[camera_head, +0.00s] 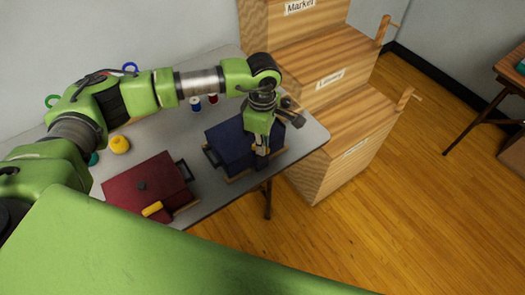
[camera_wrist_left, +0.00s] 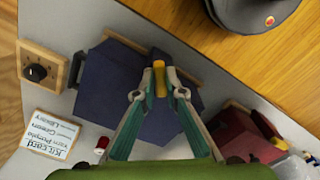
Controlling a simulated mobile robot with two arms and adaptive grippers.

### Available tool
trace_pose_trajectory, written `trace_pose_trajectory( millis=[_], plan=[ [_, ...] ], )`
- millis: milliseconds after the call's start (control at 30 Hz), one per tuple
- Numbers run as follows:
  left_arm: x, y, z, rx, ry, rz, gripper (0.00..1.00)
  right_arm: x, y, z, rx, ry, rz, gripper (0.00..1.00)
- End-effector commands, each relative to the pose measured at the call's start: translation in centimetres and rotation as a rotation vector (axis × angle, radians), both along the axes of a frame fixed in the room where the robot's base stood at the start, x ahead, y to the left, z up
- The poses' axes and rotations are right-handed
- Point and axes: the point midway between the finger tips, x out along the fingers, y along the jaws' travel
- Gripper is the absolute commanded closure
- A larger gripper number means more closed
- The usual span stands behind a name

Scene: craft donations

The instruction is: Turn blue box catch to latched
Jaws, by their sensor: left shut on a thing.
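The blue box (camera_head: 228,146) stands on the grey table, lid down, near its right end. My left gripper (camera_head: 261,154) is over the box's front side, pointing down. In the left wrist view, the blue box (camera_wrist_left: 112,88) lies behind the fingers. There, my left gripper (camera_wrist_left: 160,84) is shut on the yellow catch (camera_wrist_left: 159,76), with a fingertip on either side. The catch lies at the box's edge, its length running up and down in that view. Whether it counts as latched I cannot tell. My right gripper is not in view.
A red box (camera_head: 140,182) with its own yellow catch (camera_head: 152,209) stands to the left. Small spools (camera_head: 196,103) and a yellow ball of yarn (camera_head: 120,144) lie behind. Labelled wooden bins (camera_head: 345,140) stand to the right. A dial (camera_wrist_left: 38,72) and a card (camera_wrist_left: 50,134) are near the box.

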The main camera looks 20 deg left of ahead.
Motion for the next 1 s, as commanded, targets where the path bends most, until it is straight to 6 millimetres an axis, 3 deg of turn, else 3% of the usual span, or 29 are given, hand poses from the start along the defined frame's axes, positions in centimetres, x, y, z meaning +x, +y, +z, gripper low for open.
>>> trace_pose_trajectory(
  millis=[33,400,700,1000],
  plan=[
    [0.1,0.0,-0.7,0.0,-0.004,-0.045,1.0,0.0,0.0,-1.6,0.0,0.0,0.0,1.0],
    [-0.1,0.0,-0.5,0.0,-0.003,-0.373,1.0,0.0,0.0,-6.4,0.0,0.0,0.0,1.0],
    [-0.2,0.1,-0.3,0.0,-0.002,-0.549,1.0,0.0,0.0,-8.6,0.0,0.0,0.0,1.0],
    [-0.3,0.1,0.0,0.0,-0.001,-0.621,1.0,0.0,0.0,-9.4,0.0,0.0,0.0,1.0]
  ],
)
